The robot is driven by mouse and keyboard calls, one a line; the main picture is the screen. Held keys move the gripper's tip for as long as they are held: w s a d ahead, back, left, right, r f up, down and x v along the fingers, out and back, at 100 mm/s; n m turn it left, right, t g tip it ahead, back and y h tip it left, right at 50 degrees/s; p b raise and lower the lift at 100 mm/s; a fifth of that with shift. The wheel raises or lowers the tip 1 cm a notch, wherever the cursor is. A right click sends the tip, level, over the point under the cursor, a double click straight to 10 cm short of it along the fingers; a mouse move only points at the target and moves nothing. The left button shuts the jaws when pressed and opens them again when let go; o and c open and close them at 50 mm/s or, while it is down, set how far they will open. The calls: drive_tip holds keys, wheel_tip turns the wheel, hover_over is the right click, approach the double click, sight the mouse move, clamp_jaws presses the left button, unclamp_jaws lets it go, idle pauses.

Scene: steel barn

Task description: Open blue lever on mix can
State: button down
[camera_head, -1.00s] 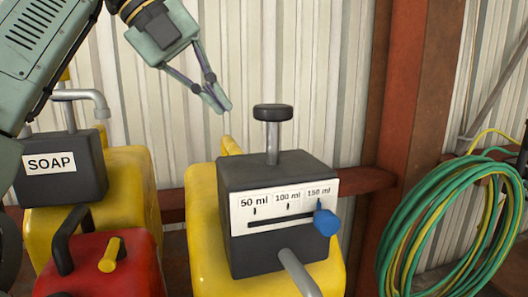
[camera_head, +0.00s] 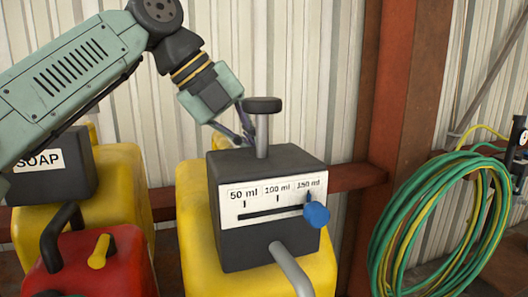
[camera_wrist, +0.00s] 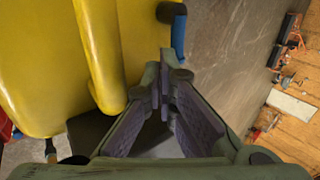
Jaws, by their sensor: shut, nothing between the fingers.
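A yellow can (camera_head: 196,235) carries a dark dispenser box (camera_head: 260,262) with a 50/100/150 ml scale. A blue knob (camera_head: 316,215) sits at the right end of its slot, by the 150 ml mark. No "mix" label shows. My gripper (camera_head: 245,138) is shut and empty, just left of the pump post (camera_head: 262,140) and by the box's top rear edge; I cannot tell if it touches. In the wrist view the shut fingertips (camera_wrist: 163,78) are beside a yellow can and its bar-like handle (camera_wrist: 104,50). A blue piece (camera_wrist: 179,35) is beyond; I cannot tell if it is the knob.
A grey spout (camera_head: 290,268) sticks out of the box front. A soap can (camera_head: 125,185) and a red can (camera_head: 115,268) stand at left. A coiled green hose (camera_head: 385,240) hangs at right by a rust-coloured post (camera_head: 400,90). A corrugated wall is behind.

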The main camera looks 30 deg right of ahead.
drive_tip(key=shift+s+d+f, duration=0.15)
drive_tip(key=shift+d+f, duration=0.2)
drive_tip(key=shift+d, duration=0.15)
drive_tip(key=shift+s+d+f, duration=0.1)
drive_tip(key=shift+d+f, duration=0.2)
drive_tip(key=shift+d, duration=0.2)
drive_tip(key=shift+s+d, duration=0.15)
